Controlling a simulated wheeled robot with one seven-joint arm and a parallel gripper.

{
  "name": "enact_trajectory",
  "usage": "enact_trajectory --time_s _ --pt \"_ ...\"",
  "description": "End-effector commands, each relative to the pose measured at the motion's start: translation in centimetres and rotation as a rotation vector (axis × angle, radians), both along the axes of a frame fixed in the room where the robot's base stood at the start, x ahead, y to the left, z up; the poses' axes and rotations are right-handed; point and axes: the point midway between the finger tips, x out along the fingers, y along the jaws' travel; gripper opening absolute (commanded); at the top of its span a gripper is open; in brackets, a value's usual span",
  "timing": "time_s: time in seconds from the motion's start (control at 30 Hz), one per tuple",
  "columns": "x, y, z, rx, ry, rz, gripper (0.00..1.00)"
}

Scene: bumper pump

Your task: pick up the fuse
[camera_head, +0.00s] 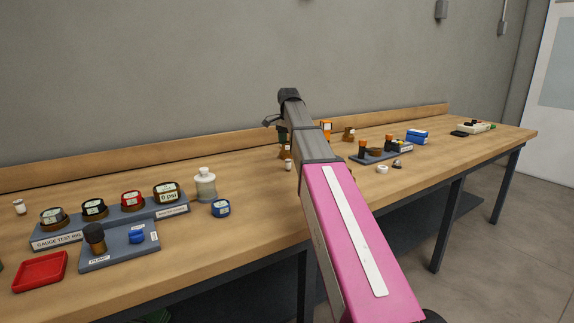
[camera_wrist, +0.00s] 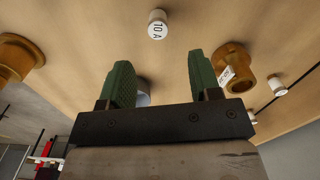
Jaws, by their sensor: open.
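A small white cylinder printed "10 A", which looks like the fuse (camera_wrist: 158,24), is on the wooden bench in the wrist view, ahead of and roughly between my finger tips. A second small white cylinder (camera_wrist: 277,86) with a label is to the right, outside the fingers. My gripper (camera_wrist: 160,66) is open, its two green fingers apart, with nothing held. In the head view my arm hides most of the gripper and the bench around it. A small white cylinder (camera_head: 288,165) shows below the gripper there; I cannot tell which one it is.
In the wrist view, brass fittings stand at left (camera_wrist: 18,58) and right (camera_wrist: 232,68), the right one close to a finger. A pale object (camera_wrist: 143,92) is partly hidden behind the gripper.

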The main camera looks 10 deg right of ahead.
Motion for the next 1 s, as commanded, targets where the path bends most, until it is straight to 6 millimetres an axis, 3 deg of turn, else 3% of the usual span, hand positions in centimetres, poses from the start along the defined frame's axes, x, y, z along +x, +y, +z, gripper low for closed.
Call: enact_trajectory --time_s 0.3,0.53,0.83,1.0 --pt "-0.1 0.0 -4.5 -0.001 0.001 0.0 0.57" --pt "-0.2 0.0 -5.8 -0.001 0.001 0.0 0.57" --pt "-0.3 0.0 -9.8 0.0 0.0 0.0 0.57" --pt "-0.2 0.0 -10.1 0.0 0.0 0.0 0.57"
